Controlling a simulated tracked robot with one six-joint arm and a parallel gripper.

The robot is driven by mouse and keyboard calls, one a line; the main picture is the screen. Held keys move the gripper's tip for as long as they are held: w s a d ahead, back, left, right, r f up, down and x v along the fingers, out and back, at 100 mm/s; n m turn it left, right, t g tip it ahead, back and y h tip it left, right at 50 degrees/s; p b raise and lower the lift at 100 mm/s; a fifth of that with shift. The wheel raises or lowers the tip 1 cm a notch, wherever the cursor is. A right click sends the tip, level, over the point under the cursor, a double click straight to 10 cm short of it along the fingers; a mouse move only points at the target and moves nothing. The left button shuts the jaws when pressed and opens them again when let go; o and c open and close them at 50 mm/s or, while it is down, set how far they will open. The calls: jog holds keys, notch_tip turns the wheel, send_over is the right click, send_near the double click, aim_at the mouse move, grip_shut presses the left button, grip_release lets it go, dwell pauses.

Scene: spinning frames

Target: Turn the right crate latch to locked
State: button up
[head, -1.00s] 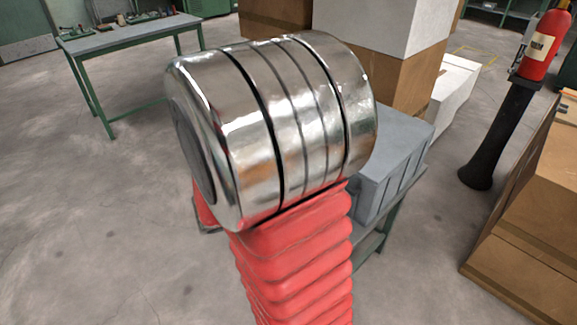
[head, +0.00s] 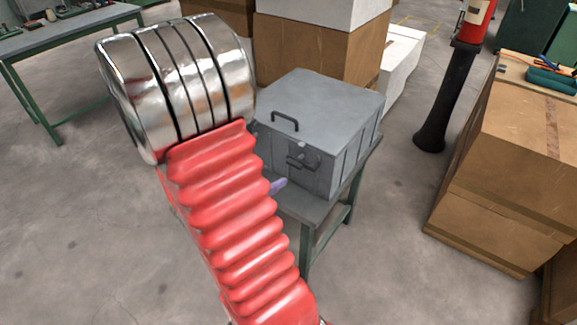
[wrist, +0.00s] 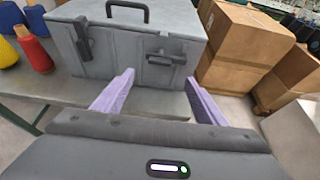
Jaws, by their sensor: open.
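The grey crate (head: 350,110) stands on a small table. It also shows in the wrist view (wrist: 110,68), with a dark handle on its lid (wrist: 128,8). The right latch (wrist: 166,58) is on the crate's front, with its bar lying roughly sideways; it shows small in the head view (head: 302,161). The left latch (wrist: 83,40) has its bar roughly upright. My gripper (wrist: 159,77) is open and empty, its two purple fingers either side of the right latch in the picture, just below and in front of it. Contact cannot be seen. In the head view my arm hides most of the gripper.
Yellow, red and blue cones (wrist: 34,50) stand on the table left of the crate. Cardboard boxes (wrist: 240,45) are to the right. In the head view, a fire extinguisher on a black post (head: 448,95) stands further right, with bare floor between.

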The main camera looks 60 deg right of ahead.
aim_at(293, 163)
jog(key=x, duration=1.2)
jog(key=shift+s+d+f, duration=0.1)
jog(key=shift+d, duration=0.3)
jog(key=shift+c, duration=0.6)
jog(key=c, duration=1.4)
